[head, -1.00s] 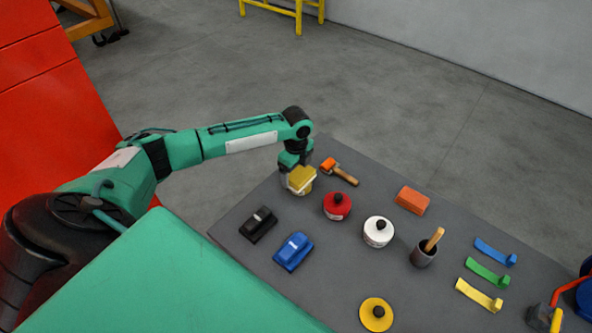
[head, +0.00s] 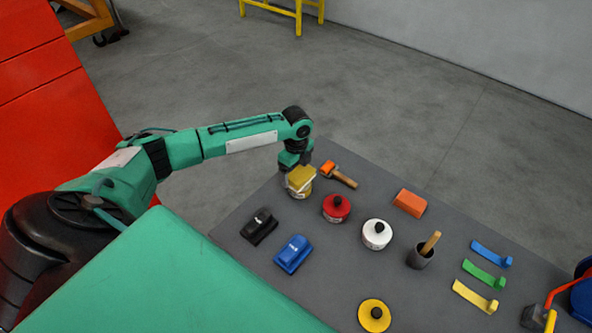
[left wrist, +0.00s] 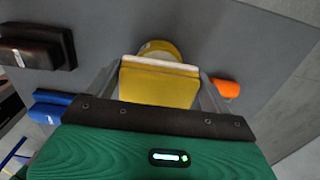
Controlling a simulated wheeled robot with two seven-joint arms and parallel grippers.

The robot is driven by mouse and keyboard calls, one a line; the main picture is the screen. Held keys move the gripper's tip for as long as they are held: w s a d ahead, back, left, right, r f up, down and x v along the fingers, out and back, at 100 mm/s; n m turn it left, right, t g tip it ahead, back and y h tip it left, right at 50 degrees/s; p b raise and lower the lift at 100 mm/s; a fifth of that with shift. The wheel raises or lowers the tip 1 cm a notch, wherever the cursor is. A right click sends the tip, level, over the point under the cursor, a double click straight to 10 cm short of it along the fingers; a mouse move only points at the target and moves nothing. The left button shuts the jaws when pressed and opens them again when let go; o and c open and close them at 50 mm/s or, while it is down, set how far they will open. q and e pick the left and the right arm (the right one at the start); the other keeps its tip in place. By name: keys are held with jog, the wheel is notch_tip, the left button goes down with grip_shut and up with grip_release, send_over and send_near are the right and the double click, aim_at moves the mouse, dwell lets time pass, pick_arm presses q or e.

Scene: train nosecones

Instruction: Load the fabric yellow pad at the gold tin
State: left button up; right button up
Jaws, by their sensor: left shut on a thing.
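The fabric yellow pad (head: 301,176), a yellow block with a pale edge, is held in my left gripper (head: 297,167) at the table's far left. It fills the space between the fingers in the left wrist view (left wrist: 158,86). The gold tin (head: 300,194) shows partly just below the pad in the head view. In the left wrist view its rounded edge (left wrist: 160,47) shows beyond the pad's pale edge. The pad hides most of the tin, and I cannot tell whether they touch. My right gripper is not in view.
A roller with an orange head (head: 328,168) lies close right of the gripper. A red tin (head: 336,211) and white tin (head: 376,238) stand nearer. Black (head: 259,226) and blue (head: 294,254) blocks lie in front. An orange block (head: 409,203) is further right.

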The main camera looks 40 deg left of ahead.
aim_at(296, 170)
pick_arm(q)
jog(key=shift+r+p, duration=2.25)
jog(key=shift+r, duration=0.4)
jog(key=shift+s+d+n+b, duration=0.15)
jog(key=shift+d+n+b, duration=0.25)
jog(key=shift+d, duration=0.25)
jog(key=s+d+r+n+b, duration=0.3)
jog(key=s+d+n, duration=0.3)
jog(key=n, duration=0.3)
jog(key=s+d+r+n+b, duration=0.3)
jog(key=s+d+n+b, duration=0.2)
jog(key=s+d+n, duration=0.2)
jog(key=shift+d+n, duration=1)
jog(key=shift+d, duration=0.15)
